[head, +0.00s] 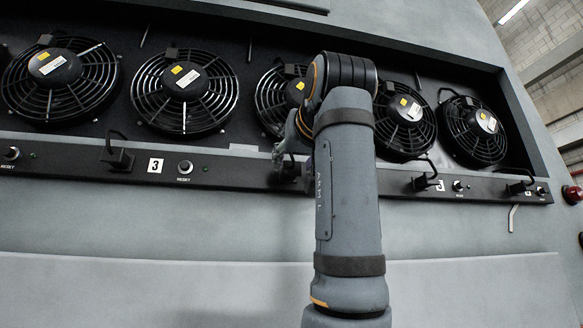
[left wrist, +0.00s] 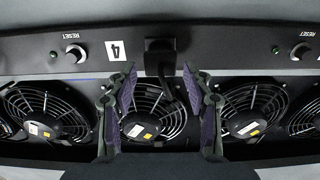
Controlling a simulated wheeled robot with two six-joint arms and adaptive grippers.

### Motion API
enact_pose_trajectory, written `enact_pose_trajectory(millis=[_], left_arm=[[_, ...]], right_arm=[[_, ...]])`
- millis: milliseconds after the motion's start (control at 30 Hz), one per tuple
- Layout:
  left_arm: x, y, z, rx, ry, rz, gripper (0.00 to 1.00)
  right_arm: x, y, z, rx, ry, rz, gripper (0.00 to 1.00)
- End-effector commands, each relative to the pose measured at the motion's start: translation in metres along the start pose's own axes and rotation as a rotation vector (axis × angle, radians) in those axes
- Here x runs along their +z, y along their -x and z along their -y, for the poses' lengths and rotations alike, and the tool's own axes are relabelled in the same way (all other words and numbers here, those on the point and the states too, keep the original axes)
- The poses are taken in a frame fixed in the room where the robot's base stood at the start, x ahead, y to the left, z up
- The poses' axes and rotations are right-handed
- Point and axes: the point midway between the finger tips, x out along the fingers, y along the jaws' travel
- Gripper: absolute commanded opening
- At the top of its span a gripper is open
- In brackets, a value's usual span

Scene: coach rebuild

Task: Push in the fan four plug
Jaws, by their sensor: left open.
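The fan four plug (left wrist: 160,55) is a black block with a cable, beside a white label marked 4 (left wrist: 115,50) in the left wrist view. In the head view the plug is mostly hidden behind my left gripper (head: 292,150). In the left wrist view my left gripper (left wrist: 166,88) is open, with one finger on each side of the plug's cable. The plug body is just beyond the fingertips, and nothing is held. I cannot tell how deep the plug sits. Fan four (head: 270,98) is partly covered by my arm. My right gripper is not in view.
A panel strip (head: 232,167) runs below the row of several fans. It carries another plug (head: 117,156), a label 3 (head: 155,165), a reset knob (head: 185,167) and further plugs to the right. A recess edge frames the fans.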

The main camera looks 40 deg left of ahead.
Motion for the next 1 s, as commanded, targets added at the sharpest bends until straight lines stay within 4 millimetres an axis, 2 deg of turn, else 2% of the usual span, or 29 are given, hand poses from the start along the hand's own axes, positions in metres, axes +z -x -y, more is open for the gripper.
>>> enact_pose_trajectory(millis=[100,200,333,500,1000], left_arm=[[-0.001,0.032,-0.001,0.004,0.002,-0.004,0.51],[-0.001,0.052,0.0,0.004,0.002,-0.003,0.51],[0.0,0.069,0.0,0.002,0.001,-0.002,0.51],[0.0,0.077,0.0,0.0,0.001,0.0,0.51],[0.0,0.076,0.0,0.0,0.001,0.0,0.51]], right_arm=[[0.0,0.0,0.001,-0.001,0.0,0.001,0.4],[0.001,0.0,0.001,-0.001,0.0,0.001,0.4],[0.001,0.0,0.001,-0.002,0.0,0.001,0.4],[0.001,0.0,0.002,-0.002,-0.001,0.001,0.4],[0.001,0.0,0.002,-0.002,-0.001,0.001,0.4]])
